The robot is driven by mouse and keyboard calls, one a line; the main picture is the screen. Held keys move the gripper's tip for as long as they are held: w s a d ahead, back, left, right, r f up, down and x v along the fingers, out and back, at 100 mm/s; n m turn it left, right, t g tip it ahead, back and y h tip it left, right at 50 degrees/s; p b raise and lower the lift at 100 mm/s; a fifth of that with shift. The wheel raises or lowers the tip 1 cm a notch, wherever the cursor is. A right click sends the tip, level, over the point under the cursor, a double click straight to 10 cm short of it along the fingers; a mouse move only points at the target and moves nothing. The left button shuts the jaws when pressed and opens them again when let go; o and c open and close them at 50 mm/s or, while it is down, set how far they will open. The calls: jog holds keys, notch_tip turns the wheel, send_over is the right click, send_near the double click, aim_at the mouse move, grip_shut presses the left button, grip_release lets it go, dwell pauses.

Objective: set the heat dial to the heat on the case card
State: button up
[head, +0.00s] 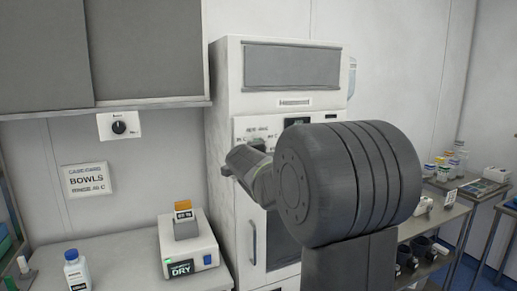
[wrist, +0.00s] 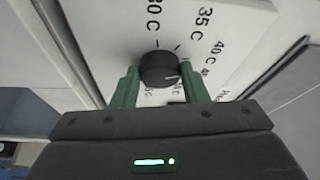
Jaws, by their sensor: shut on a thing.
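The heat dial (wrist: 158,69) is a round black knob on a white plate (wrist: 105,25) in the wrist view. My gripper (wrist: 160,78) is shut on it, one green finger on each side. Marks such as 30 C, 35 C and 40 C ring the knob. A light line on the knob points right; I cannot tell exactly which mark it meets. In the head view my gripper (head: 238,165) is at the front of the tall white cabinet (head: 225,90), and my arm hides the dial. The case card (head: 87,180) on the wall reads BOWLS; its heat figure is too blurred to read.
Another black knob on a white plate (head: 119,127) is on the wall at left. A white DRY unit (head: 188,250) and a white bottle (head: 77,270) stand on the left counter. Shelves with bottles (head: 445,165) stand at right. A cabinet door handle (head: 253,243) is below my gripper.

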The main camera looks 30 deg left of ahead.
dwell(0.4)
jog(key=o, duration=1)
jog(key=b+v, duration=0.2)
jog(key=v, duration=1.1)
jog(key=shift+s+d, duration=0.2)
jog(key=shift+s, duration=0.15)
jog(key=p+x, duration=0.2)
jog(key=x, duration=1.2)
jog(key=shift+f, duration=0.1)
jog(key=shift+s+d, duration=0.1)
jog(key=shift+s, duration=0.05)
